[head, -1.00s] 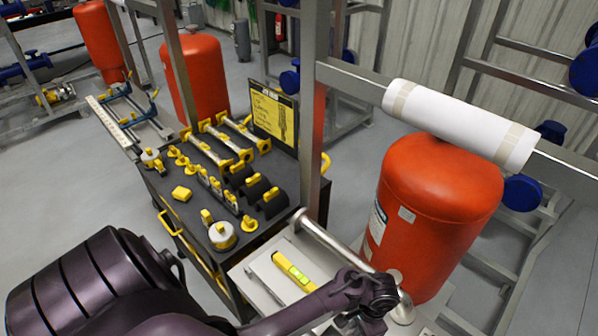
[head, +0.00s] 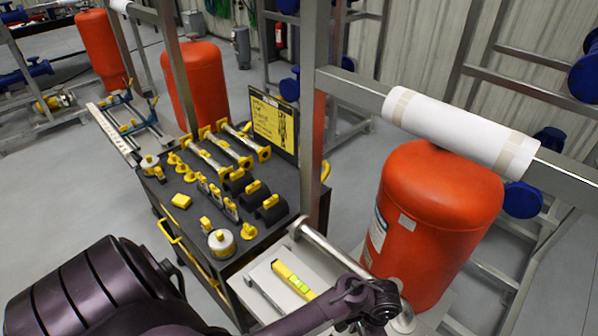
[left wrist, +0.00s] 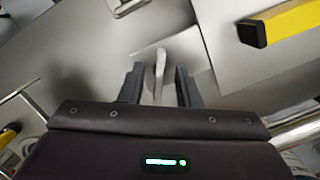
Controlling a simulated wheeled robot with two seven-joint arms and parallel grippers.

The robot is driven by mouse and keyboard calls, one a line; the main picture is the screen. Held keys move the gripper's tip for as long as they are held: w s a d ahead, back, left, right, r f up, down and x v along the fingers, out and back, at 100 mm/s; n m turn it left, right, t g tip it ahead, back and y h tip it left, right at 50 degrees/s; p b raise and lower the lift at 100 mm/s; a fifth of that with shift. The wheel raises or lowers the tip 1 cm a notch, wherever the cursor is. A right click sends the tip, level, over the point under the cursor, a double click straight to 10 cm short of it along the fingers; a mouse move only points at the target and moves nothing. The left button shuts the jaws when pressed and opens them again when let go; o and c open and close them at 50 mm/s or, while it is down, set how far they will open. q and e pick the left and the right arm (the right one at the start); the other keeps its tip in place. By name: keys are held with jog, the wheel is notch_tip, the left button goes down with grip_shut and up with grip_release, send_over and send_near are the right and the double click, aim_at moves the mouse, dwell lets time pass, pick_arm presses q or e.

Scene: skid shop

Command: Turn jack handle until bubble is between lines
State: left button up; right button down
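A yellow spirit level (head: 293,279) lies on a pale metal plate (head: 262,272) at the lower middle of the head view. Its green vial shows, but the bubble is too small to read. The level's end also shows at the upper right of the left wrist view (left wrist: 284,23). In that view a pale, narrow handle (left wrist: 160,66), apparently the jack handle, stands between the fingers of my left gripper (left wrist: 158,78). The fingers are apart, with gaps on both sides of the handle. In the head view my left forearm hides the gripper's fingers. My right gripper is out of view.
A dark tool cart (head: 165,205) with yellow-handled tools stands left of the plate. A steel post (head: 314,120) and a rail with a white roll (head: 460,131) rise beside it. An orange tank (head: 437,215) stands close to the right of my left wrist.

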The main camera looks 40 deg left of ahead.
pick_arm(q)
jog(key=shift+s+r, duration=0.1)
jog(key=shift+r, duration=2.9)
jog(key=n, duration=0.6)
jog(key=shift+r+h, duration=0.35)
jog(key=shift+h, duration=0.05)
jog(key=shift+n, duration=0.5)
jog(key=n, duration=0.2)
jog(key=r+n, duration=0.1)
jog(key=n, duration=0.1)
jog(key=shift+n+h, duration=0.3)
jog(key=shift+h, duration=0.1)
jog(key=shift+f, duration=0.1)
